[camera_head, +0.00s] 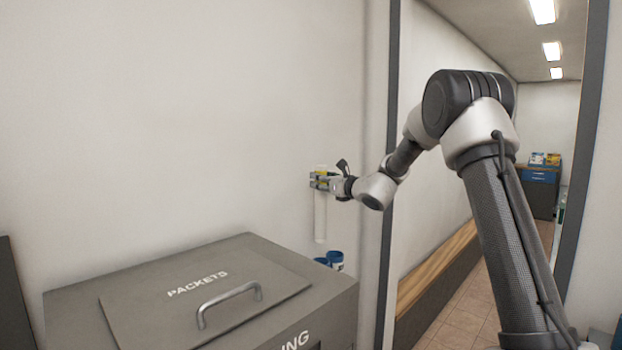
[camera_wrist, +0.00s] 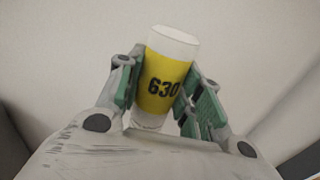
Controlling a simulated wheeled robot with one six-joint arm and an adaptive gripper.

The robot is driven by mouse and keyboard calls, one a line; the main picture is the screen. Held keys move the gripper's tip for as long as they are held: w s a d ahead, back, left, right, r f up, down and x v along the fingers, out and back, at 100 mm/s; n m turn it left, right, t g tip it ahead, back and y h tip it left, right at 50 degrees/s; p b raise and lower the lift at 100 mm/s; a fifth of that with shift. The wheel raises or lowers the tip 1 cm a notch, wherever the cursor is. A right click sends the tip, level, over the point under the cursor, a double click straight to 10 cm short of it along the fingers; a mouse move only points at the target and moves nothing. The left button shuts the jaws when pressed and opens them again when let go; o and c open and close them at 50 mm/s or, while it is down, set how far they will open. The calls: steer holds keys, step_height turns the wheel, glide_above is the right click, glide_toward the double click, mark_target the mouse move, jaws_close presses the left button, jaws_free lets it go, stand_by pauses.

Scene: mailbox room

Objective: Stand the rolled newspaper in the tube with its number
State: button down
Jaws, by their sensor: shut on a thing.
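The rolled newspaper (camera_head: 320,217) is a white roll with a yellow band, and it hangs upright in my gripper (camera_head: 322,181). In the wrist view the newspaper (camera_wrist: 162,87) shows the number 630 in black on its yellow band, between the green pads of my gripper (camera_wrist: 166,100). My gripper is shut on it near its upper end. Two blue-rimmed tubes (camera_head: 335,259) show below the newspaper's lower end, partly hidden behind the grey box. No number can be read on them. The newspaper's lower end is above the tubes and apart from them.
A grey box (camera_head: 140,320) with a lid marked PACKETS and a metal handle (camera_head: 228,300) stands in front of the tubes. A dark door frame (camera_head: 388,150) rises to the right. Beyond it run a corridor with a wooden bench (camera_head: 440,262) and a far cabinet (camera_head: 540,190).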

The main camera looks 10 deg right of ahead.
mark_target(325, 227)
steer(key=shift+w+f, duration=0.2)
steer(key=shift+f, duration=7.75)
steer(key=c, duration=0.9)
jaws_free()
